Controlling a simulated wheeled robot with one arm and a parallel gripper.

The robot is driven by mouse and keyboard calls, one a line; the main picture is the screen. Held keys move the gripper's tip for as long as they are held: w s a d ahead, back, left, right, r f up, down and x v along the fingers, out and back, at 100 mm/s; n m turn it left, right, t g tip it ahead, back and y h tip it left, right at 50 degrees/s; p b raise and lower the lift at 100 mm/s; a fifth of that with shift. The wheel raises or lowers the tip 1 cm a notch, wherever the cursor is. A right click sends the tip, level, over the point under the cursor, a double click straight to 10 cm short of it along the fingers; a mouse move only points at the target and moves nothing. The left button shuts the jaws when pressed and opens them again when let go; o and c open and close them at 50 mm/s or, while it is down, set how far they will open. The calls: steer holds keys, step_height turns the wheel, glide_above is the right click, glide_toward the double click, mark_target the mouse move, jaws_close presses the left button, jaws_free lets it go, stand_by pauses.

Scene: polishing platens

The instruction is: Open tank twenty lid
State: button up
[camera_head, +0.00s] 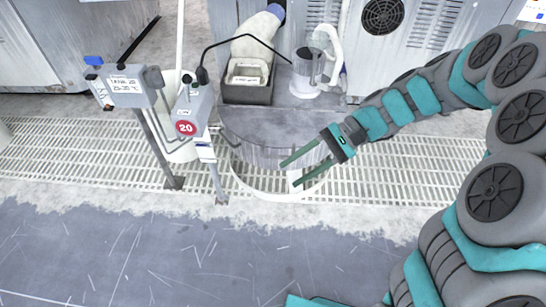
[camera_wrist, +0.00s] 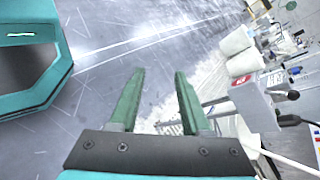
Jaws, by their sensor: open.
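A red round sign with "20" (camera_head: 185,128) is on a grey box on a post left of a round tank. The tank has a grey flat top (camera_head: 240,122) and a shiny curved front wall, with a white ring (camera_head: 260,192) at its foot. I cannot tell where the lid's edge or handle is. My gripper (camera_head: 290,173) is open and empty, its two green fingers pointing left in front of the tank's right side. Contact with the tank cannot be told. In the wrist view the open fingers (camera_wrist: 158,73) show nothing between them but floor; a red sign (camera_wrist: 243,79) is to their right.
A second grey box labelled "TANK 20" (camera_head: 126,86) stands on a post at left. White floor grating (camera_head: 400,185) runs across; scratched grey floor (camera_head: 170,255) in front is clear.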

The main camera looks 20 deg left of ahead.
steer(key=w+a+f+m+y, duration=0.45)
steer(key=w+f, duration=0.35)
steer(key=w, duration=0.2)
steer(key=m+t+y+b, duration=0.2)
steer(key=m+t+y, duration=0.1)
steer(key=m, duration=0.2)
glide_toward(273, 157)
steer(key=a, duration=0.2)
steer(key=shift+t+y, duration=0.25)
steer(key=shift+t, duration=0.15)
steer(key=shift+s+f+p+x, duration=0.1)
steer(key=shift+f+p+x, duration=0.1)
steer(key=shift+x, duration=1.85)
steer(key=shift+s+f+p+x, duration=0.1)
steer(key=shift+f+p+x, duration=0.05)
steer(key=shift+x, duration=1.85)
steer(key=shift+c, duration=0.2)
jaws_close()
